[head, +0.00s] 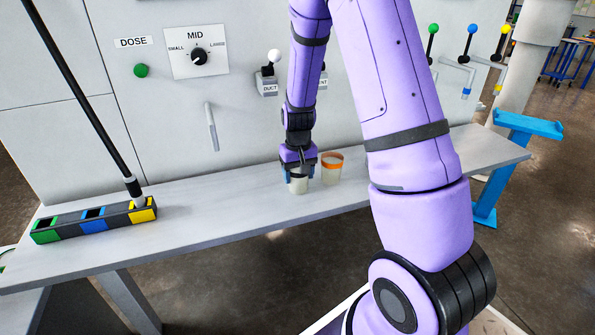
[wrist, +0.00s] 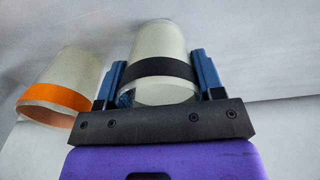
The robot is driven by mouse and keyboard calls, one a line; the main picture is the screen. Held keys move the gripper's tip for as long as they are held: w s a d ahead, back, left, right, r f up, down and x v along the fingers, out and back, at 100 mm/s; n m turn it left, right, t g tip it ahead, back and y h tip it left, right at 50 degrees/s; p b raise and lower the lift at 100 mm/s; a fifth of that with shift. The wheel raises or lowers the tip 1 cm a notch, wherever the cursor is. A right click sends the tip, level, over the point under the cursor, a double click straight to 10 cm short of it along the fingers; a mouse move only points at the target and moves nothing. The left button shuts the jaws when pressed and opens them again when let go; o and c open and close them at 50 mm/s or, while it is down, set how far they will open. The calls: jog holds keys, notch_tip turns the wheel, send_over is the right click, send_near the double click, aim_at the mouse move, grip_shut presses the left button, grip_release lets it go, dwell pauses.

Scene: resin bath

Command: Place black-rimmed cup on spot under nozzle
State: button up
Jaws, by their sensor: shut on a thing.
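The black-rimmed cup (wrist: 160,50) is pale, with a black band near its mouth, between the blue fingers of my gripper (wrist: 160,82) in the wrist view. My gripper is shut on it. In the head view the cup (head: 298,185) shows below my gripper (head: 298,172), upright at the bench top; I cannot tell whether it touches the surface. The nozzle (head: 211,126) is a thin grey spout on the wall panel, to the left of my gripper. No marked spot is clear on the bench below it.
An orange-rimmed cup (head: 331,170) stands close to the right of the held cup; it also shows at left in the wrist view (wrist: 62,88). A block with green, blue and yellow sections (head: 75,232) sits at the bench's left. The bench (head: 215,205) between is clear.

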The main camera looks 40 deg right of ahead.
jog(key=shift+f, duration=0.1)
jog(key=o, duration=0.9)
